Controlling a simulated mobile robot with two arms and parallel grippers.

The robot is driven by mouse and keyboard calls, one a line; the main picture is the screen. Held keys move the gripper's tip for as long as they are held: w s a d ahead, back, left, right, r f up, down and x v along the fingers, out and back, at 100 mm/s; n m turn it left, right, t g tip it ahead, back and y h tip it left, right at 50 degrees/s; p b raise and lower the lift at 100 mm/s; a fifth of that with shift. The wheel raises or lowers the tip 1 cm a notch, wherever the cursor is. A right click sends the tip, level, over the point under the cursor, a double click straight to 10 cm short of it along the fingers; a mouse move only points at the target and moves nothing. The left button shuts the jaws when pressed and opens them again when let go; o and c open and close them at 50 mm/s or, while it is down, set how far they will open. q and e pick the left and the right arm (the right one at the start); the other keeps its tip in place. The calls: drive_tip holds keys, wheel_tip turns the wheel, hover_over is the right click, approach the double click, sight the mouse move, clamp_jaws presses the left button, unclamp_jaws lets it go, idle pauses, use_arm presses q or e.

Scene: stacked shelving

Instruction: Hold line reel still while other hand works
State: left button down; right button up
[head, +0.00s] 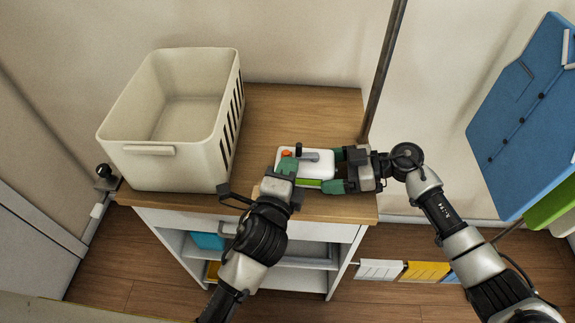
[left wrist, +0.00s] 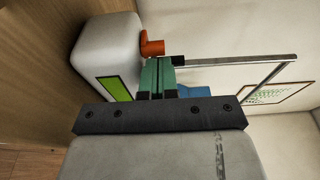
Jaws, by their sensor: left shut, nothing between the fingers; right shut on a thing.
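The line reel, a white rounded box (head: 318,166) with an orange knob (head: 286,154) and a green label, sits on the wooden cabinet top. My right gripper (head: 336,170) is shut on its right end, one green finger on the far side and one on the near side. My left gripper (head: 287,167) is shut and empty at the reel's left end, close to the orange knob. In the left wrist view the closed green fingertips (left wrist: 157,62) are just beside the orange knob (left wrist: 152,47) on the white reel (left wrist: 105,50); contact is unclear.
A cream basket (head: 165,165), empty, stands left on the wooden top (head: 285,105). A metal pole (head: 384,70) rises behind the right end. A blue panel (head: 520,130) hangs at right. Bare wood lies behind the reel; shelves (head: 280,275) are below.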

use_arm(q)
drive_tip(key=shift+w, duration=0.2)
drive_tip(key=shift+a+x, duration=0.25)
drive_tip(key=shift+x, duration=0.95)
drive_tip(key=shift+w, duration=0.1)
use_arm(e)
drive_tip(key=shift+s, duration=0.15)
use_arm(q)
drive_tip(key=shift+s+d, duration=0.15)
drive_tip(key=shift+s, duration=0.15)
use_arm(e)
drive_tip(key=shift+a, duration=0.1)
use_arm(q)
drive_tip(key=s, duration=0.1)
drive_tip(key=s+d, duration=0.1)
drive_tip(key=s, duration=0.2)
drive_tip(key=shift+d+f, duration=0.15)
drive_tip(key=shift+d, duration=0.2)
drive_tip(key=v, duration=0.9)
drive_tip(key=shift+w, duration=0.1)
use_arm(e)
drive_tip(key=o, duration=0.6)
